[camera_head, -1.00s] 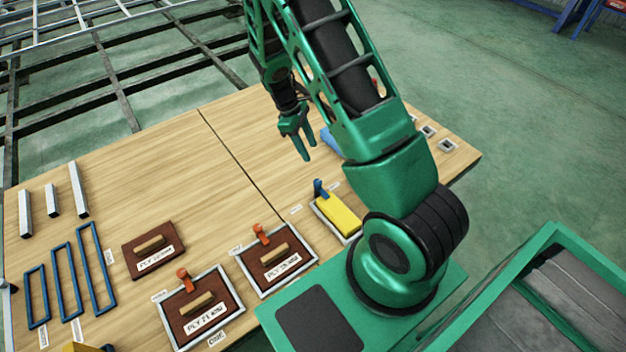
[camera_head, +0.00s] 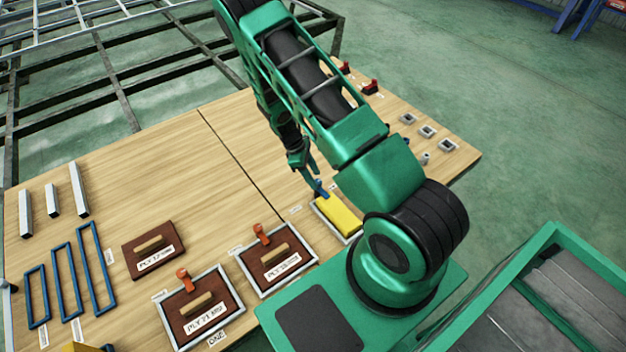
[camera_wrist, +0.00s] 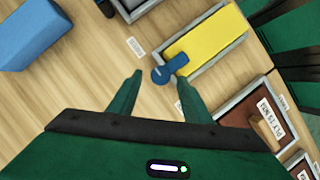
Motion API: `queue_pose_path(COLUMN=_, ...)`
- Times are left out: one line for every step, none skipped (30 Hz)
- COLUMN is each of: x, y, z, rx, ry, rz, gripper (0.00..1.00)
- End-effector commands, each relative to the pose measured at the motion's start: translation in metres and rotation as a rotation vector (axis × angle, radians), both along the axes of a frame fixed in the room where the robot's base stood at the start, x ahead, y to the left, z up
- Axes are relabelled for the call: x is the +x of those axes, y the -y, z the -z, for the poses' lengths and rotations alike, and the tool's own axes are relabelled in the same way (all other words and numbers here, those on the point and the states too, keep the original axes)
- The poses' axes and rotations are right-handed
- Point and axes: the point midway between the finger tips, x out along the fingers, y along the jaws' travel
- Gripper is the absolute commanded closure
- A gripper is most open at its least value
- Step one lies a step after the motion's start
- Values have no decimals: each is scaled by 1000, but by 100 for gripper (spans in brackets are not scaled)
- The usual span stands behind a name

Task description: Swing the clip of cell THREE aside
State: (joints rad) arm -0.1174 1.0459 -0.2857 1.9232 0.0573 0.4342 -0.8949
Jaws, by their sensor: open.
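The third cell in the row (camera_head: 352,238) is a grey-rimmed tray holding a yellow block (camera_head: 338,214); its name label is not readable. A blue clip (camera_wrist: 168,72) sits at the tray's near-left corner in the wrist view and overlaps the end of the yellow block (camera_wrist: 205,42). My gripper (camera_wrist: 160,79) is open, its two fingertips spread on either side of the clip's knob end, which lies just past them. In the head view my gripper (camera_head: 318,186) is above that corner and largely covers the clip. Contact cannot be told.
Two cells with orange clips (camera_head: 263,234) (camera_head: 184,279) and brown ply panels stand left of it; the nearest is labelled ONE. A blue block (camera_wrist: 28,34) lies left in the wrist view. The table's middle (camera_head: 180,180) is clear.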

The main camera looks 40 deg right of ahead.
Motion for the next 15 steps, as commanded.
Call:
queue_pose_path(x=-2, y=2, z=5, rx=0, ry=-1, rz=0, gripper=55)
queue_pose_path(x=-2, y=2, z=8, rx=0, ry=-1, rz=0, gripper=55)
queue_pose_path(x=-3, y=3, z=10, rx=0, ry=-1, rz=0, gripper=55)
queue_pose_path(x=-4, y=4, z=12, rx=0, ry=-1, rz=0, gripper=55)
queue_pose_path(x=-4, y=4, z=13, rx=0, ry=-1, rz=0, gripper=55)
queue_pose_path(x=-4, y=4, z=15, rx=0, ry=0, rz=0, gripper=55)
queue_pose_path(x=-4, y=4, z=15, rx=0, ry=0, rz=0, gripper=55)
queue_pose_path(x=-4, y=5, z=16, rx=0, ry=0, rz=0, gripper=55)
queue_pose_path(x=-4, y=5, z=16, rx=0, ry=1, rz=0, gripper=55)
queue_pose_path(x=-4, y=5, z=16, rx=0, ry=1, rz=0, gripper=55)
queue_pose_path(x=-4, y=5, z=16, rx=0, ry=1, rz=0, gripper=55)
queue_pose_path(x=-4, y=5, z=16, rx=1, ry=1, rz=0, gripper=55)
queue_pose_path(x=-4, y=5, z=16, rx=1, ry=1, rz=0, gripper=55)
queue_pose_path(x=-4, y=5, z=16, rx=1, ry=1, rz=0, gripper=55)
queue_pose_path(x=-4, y=5, z=16, rx=0, ry=0, rz=0, gripper=55)
